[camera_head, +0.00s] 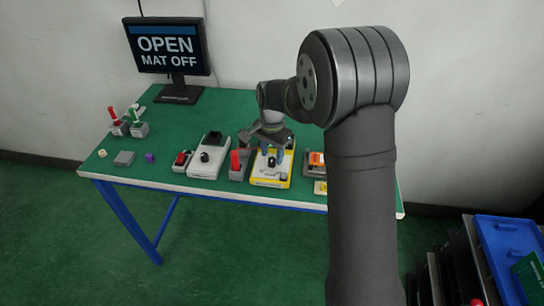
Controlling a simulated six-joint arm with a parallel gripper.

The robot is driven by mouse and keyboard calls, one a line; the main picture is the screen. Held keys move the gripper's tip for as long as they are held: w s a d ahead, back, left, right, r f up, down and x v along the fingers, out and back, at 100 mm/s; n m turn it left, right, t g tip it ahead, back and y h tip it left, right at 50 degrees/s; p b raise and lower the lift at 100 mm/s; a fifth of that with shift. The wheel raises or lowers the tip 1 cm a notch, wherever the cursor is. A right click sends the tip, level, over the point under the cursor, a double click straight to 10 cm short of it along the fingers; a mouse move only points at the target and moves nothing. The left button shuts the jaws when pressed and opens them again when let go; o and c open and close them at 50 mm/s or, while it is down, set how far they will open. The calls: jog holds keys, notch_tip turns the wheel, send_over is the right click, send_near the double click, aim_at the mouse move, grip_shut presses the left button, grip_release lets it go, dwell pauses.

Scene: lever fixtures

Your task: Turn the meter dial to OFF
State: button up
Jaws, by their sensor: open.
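The meter (285,177), a pale-faced unit with a yellow case, lies at the front of the green table. Its dark dial (271,161) shows as a small dark shape on the face; its setting is too small to read. My gripper (271,152) points down over the meter and is open, with nothing seen between the fingers. The gripper and wrist hide the meter's upper part, and I cannot tell whether the fingers touch the dial.
A grey unit with a black knob (205,157) and a red-levered box (236,162) stand left of the meter. An orange-topped box (317,159) is at right, partly behind my arm. Red and green levers (128,123) stand far left. A monitor (168,46) reads OPEN MAT OFF.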

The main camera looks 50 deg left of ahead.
jog(key=shift+f, duration=0.9)
jog(key=shift+c, duration=0.4)
grip_shut()
jog(key=shift+n, duration=0.3)
jog(key=n, duration=0.3)
jog(key=shift+n, duration=2.6)
